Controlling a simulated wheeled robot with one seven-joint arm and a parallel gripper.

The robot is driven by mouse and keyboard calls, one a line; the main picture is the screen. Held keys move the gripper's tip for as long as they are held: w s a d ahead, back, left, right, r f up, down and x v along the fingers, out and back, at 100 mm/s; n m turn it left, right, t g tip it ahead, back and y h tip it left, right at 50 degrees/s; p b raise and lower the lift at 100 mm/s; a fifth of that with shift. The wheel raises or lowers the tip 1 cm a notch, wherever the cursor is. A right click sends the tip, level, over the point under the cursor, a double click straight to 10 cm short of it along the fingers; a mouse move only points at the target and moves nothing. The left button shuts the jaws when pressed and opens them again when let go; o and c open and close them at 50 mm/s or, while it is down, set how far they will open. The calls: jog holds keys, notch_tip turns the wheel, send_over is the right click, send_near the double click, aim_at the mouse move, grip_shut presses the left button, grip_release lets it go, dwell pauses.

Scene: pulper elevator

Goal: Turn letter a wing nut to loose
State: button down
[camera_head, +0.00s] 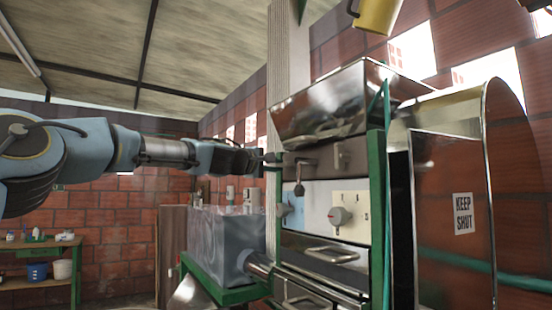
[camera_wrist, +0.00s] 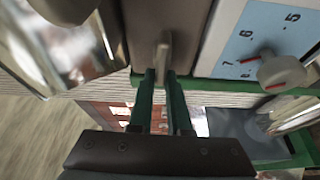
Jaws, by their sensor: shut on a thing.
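A small grey metal tab, which looks like the wing nut (camera_wrist: 163,47), stands out from the grey-brown panel in the wrist view. My gripper (camera_wrist: 162,76) is shut on its lower end, with one dark green finger on each side. No letter on or beside it can be read. In the head view my gripper (camera_head: 268,158) reaches from the left to the left edge of the grey panel (camera_head: 345,156), below the metal hopper.
Nearby are a shiny hopper (camera_head: 335,105), a green frame post (camera_head: 377,210), a grey tank (camera_head: 228,235) and a "KEEP SHUT" guard (camera_head: 450,190).

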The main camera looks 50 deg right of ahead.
dwell(0.6)
jog(key=c, duration=0.9)
grip_release()
jog(key=shift+o, duration=0.2)
jog(key=shift+f, duration=0.1)
jog(key=a+b, duration=0.8)
jog(key=a, duration=0.2)
jog(key=shift+s+a, duration=0.15)
jog(key=shift+a, duration=0.25)
